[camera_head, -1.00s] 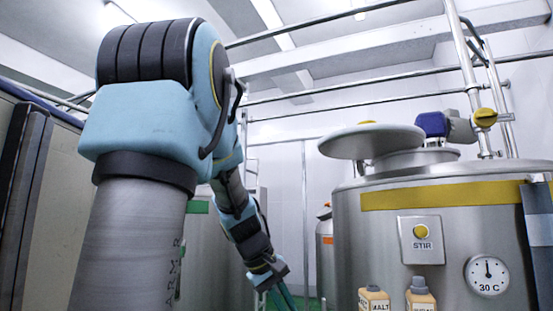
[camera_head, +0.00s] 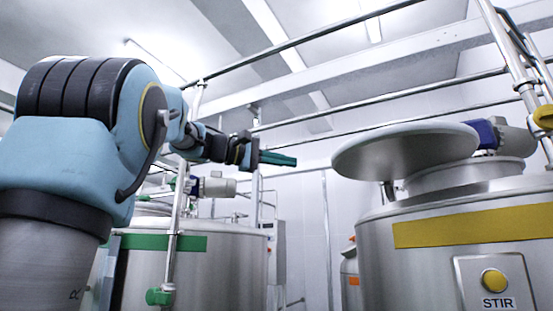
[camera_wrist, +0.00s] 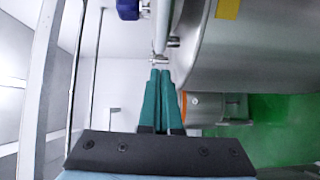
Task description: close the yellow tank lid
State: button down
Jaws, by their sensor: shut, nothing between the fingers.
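The yellow-banded tank (camera_head: 420,270) stands at the right of the head view. Its round steel lid (camera_head: 405,152) is open, tilted up and swung to the left of the raised neck (camera_head: 470,177). My gripper (camera_head: 295,161) is raised to the left of the lid, apart from it, with its teal fingers pointing right. In the wrist view my gripper (camera_wrist: 162,75) has its fingers together with nothing between them. The yellow-banded tank's curved steel wall (camera_wrist: 235,55) also shows in the wrist view. The lid itself cannot be made out there.
A green-banded tank (camera_head: 235,270) stands at left, behind my arm. A smaller vessel with an orange mark (camera_head: 351,270) stands between the tanks. Pipes cross overhead, and an upright pipe (camera_head: 520,75) rises at right. A yellow STIR button (camera_head: 495,281) is on the tank front.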

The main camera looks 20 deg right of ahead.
jog(key=s+d+p, duration=0.2)
jog(key=d, duration=0.6)
jog(key=shift+d+f+p, duration=0.2)
jog(key=shift+f+p, duration=0.05)
jog(key=shift+p, duration=0.1)
jog(key=shift+s, duration=0.1)
